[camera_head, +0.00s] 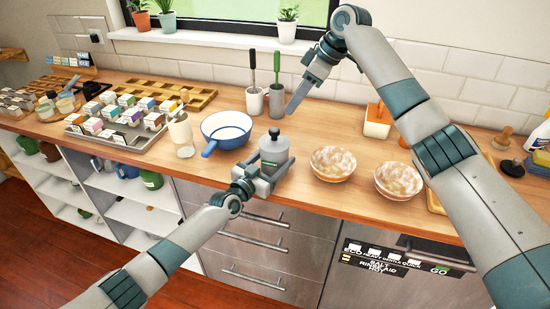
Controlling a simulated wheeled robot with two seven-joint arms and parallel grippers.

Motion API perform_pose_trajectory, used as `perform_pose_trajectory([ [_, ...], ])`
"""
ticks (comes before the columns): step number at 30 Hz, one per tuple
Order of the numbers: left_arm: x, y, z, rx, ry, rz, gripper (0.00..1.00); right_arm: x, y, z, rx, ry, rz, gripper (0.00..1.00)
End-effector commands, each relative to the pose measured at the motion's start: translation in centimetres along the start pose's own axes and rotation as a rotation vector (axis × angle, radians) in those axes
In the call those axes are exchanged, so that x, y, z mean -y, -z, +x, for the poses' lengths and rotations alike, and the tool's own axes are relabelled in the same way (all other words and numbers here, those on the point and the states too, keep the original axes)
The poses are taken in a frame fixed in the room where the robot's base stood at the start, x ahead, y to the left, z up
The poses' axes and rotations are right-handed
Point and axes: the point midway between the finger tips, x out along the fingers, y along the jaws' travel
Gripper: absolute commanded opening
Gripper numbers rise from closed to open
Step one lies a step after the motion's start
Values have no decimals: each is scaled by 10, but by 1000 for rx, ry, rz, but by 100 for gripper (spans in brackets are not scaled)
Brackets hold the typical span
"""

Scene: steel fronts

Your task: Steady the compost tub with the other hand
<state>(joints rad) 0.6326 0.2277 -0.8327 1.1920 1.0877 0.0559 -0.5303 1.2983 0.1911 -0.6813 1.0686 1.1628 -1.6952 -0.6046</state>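The compost tub is most likely the grey tub with a dark knob on its lid (274,148), upright near the counter's front edge. My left gripper (266,178) is low at the tub's front, its fingers on either side of the body and seeming to touch it. The fingers hide the tub's lower part. My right gripper (299,94) is raised over the back of the counter, right of and behind the tub, pointing down and left. It is apart from the tub, with nothing seen in it. It shows nearly edge-on, so its opening is unclear.
A blue pan (226,121) stands close left of the tub, beside a glass jar (181,135). Two speckled bowls (332,163) (398,180) stand to the right. A tray of small boxes (103,133) lies at left.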

Motion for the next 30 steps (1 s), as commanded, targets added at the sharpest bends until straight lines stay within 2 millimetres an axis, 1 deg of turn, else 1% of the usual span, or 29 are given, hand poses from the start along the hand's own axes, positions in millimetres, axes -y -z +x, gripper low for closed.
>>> perform_pose_trajectory([
  [1, -1, -7, -2, 11, -2, -1, 38, 0, 0, 0, 0, 0, 0, 36],
  [4, -2, -7, -2, 12, -2, -1, 38, 0, 0, 1, 2, -1, 3, 60],
  [5, -2, -8, -2, 12, -3, -1, 38, 0, 0, 1, 3, -1, 7, 62],
  [10, -2, -8, -2, 14, -3, -1, 38, 3, 2, 3, 24, -12, 55, 62],
  [14, -2, -9, -2, 15, -3, 0, 38, 7, 5, 8, 56, -36, 137, 62],
  [23, -2, -11, -3, 17, -4, 0, 38, 20, 13, 18, 148, -161, 454, 62],
  [30, -2, -12, -3, 19, -4, 0, 37, 31, 22, 24, 176, -309, 739, 62],
])
